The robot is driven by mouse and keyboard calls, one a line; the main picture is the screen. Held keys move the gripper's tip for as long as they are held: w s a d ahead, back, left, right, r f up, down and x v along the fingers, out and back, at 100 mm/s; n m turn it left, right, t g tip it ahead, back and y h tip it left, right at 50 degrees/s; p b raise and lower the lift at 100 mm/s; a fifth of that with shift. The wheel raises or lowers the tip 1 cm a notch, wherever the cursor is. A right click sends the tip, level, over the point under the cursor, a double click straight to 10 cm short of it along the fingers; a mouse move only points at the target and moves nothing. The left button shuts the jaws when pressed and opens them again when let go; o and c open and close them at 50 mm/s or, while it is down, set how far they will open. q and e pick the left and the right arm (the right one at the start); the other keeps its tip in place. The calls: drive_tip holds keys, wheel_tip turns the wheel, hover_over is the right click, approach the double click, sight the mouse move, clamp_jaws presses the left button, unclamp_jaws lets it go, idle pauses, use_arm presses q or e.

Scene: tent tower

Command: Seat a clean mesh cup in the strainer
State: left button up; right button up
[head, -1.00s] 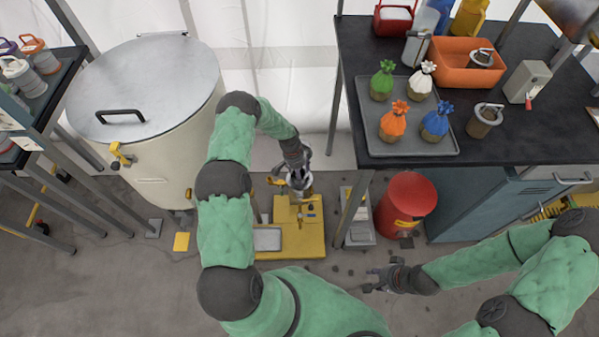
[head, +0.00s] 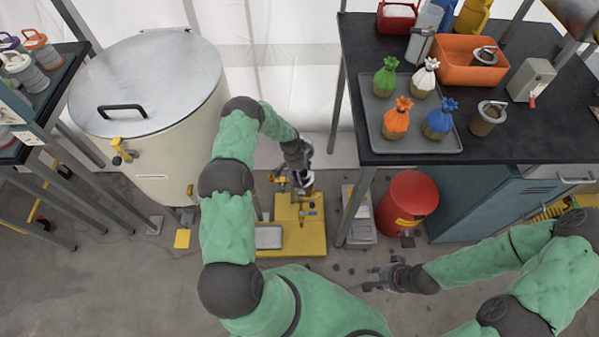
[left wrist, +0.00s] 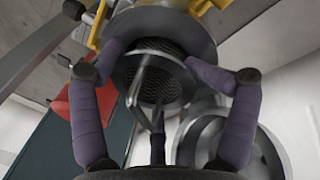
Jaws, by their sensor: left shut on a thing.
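My left gripper (left wrist: 150,75) is shut on a grey mesh cup (left wrist: 155,92), which has a dark mesh inside and a wire handle. In the left wrist view the cup lies in front of a wide grey metal ring (left wrist: 165,28), likely the strainer's rim; I cannot tell whether it is seated. In the head view my left gripper (head: 302,170) is over the yellow strainer stand (head: 298,238), and the arm partly hides the strainer. Another cup (head: 488,120), brownish with a metal rim, stands on the black table. My right gripper (head: 377,279) is empty and looks open.
An orange bin (head: 458,68) holds a grey-rimmed cup (head: 485,55). A grey tray (head: 378,143) carries several tied sacks. A large lidded tank (head: 150,85) stands left of the stand. A red bin (head: 407,205) stands to its right. A round grey metal part (left wrist: 265,150) shows low in the wrist view.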

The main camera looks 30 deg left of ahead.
use_arm(q)
drive_tip(key=shift+s+d+f, duration=0.25)
drive_tip(key=shift+d+f, duration=0.2)
drive_tip(key=shift+d, duration=0.2)
drive_tip(key=o, duration=1.6)
drive_tip(key=shift+w+f, duration=0.1)
drive_tip(key=shift+o, duration=0.2)
drive_tip(key=shift+a+r, duration=0.1)
drive_tip(key=shift+r, duration=0.2)
wheel_tip(320, 180, up, 12)
drive_tip(key=a, duration=0.2)
drive_tip(key=shift+a+f, duration=0.15)
drive_tip(key=shift+f, duration=0.1)
drive_tip(key=shift+w, duration=0.1)
